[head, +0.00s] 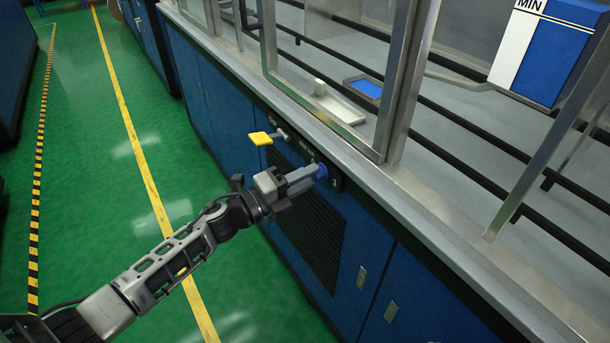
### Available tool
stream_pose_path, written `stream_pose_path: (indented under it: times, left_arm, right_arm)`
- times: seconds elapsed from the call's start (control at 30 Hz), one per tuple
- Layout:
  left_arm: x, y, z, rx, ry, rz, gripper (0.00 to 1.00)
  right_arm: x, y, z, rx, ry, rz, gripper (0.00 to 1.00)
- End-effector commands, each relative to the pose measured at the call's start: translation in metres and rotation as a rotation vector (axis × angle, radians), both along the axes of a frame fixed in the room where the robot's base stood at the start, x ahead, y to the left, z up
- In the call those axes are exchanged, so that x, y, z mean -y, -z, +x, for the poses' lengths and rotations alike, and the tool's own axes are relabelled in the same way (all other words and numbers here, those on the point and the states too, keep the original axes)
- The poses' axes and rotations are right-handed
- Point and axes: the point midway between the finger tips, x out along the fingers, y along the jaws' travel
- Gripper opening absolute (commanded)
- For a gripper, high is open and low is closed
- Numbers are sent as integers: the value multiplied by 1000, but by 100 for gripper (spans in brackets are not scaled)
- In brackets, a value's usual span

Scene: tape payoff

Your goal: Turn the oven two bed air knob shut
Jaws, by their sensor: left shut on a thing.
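Any label naming the knob is too small to read. A yellow lever handle (262,138) sticks out of the cabinet front, left of the knob and apart from my gripper. My right gripper is not in view.
A black vent grille (310,225) is below the knob. Above the counter (430,225) stand metal-framed clear panels (395,80), with a white tray (338,105) and a blue tray (368,88) behind. The green floor (90,190) at left is clear.

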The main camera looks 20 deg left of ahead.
Motion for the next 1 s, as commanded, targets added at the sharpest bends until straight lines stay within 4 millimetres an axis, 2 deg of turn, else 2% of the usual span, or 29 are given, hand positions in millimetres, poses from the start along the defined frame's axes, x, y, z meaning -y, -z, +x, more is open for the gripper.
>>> stream_pose_path:
  times: [0.47, 0.5, 0.57, 0.6, 0.87, 1.0]
  left_arm:
    - [0, 1, 0, -13, 0, -13, 4]
    - [0, 1, 0, -13, 0, -13, 30]
    - [0, 1, 0, -13, 0, -13, 46]
    - [0, 1, 0, -12, 0, -12, 49]
    - [-1, 1, -1, -10, 0, -11, 49]
    - [-7, 2, -9, -11, -1, -10, 49]
  right_arm:
    - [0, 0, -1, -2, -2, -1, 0]
    - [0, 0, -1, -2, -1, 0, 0]
    - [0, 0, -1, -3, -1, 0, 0]
    - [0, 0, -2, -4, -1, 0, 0]
    - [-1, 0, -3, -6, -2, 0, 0]
    - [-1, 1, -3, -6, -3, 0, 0]
